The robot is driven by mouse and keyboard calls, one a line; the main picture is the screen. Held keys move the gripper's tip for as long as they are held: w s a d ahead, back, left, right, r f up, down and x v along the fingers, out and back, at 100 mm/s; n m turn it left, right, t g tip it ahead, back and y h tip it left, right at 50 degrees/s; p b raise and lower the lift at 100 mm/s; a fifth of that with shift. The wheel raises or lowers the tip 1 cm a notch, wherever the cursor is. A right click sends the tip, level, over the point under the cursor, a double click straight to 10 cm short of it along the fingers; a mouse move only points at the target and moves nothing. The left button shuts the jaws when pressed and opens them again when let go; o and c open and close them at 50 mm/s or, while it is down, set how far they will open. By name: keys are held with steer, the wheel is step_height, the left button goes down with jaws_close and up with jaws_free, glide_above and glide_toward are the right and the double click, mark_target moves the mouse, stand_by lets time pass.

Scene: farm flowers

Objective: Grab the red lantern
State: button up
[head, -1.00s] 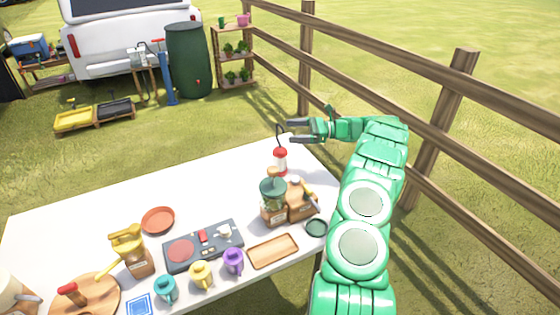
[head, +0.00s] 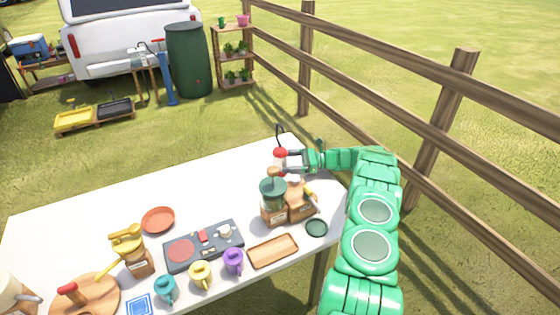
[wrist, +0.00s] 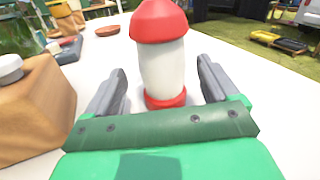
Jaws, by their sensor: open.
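The red lantern (head: 281,154) has a red cap, a pale body and a dark loop handle. It stands upright near the far right corner of the white table (head: 90,213). In the wrist view the lantern (wrist: 163,65) is upright, with its red base between the fingers. My gripper (head: 289,160) is at the lantern from the right in the head view. In the wrist view my gripper (wrist: 155,82) is open, with one finger on each side of the lantern and a gap showing beside each. In the head view the lantern's lower part is partly hidden.
A glass-and-wood grinder (head: 273,203) and a wooden block-like item (head: 297,203) stand close in front of the lantern. The wooden item's side (wrist: 35,110) is near my left finger. A wooden fence (head: 440,120) runs along the right. The table's back left is clear.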

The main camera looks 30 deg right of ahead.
mark_target(274, 161)
steer(key=shift+x, duration=2.9)
steer(key=shift+w, duration=0.1)
steer(key=shift+d, duration=0.1)
steer(key=c, duration=1.3)
steer(key=shift+o, duration=0.2)
steer(key=shift+r, duration=0.1)
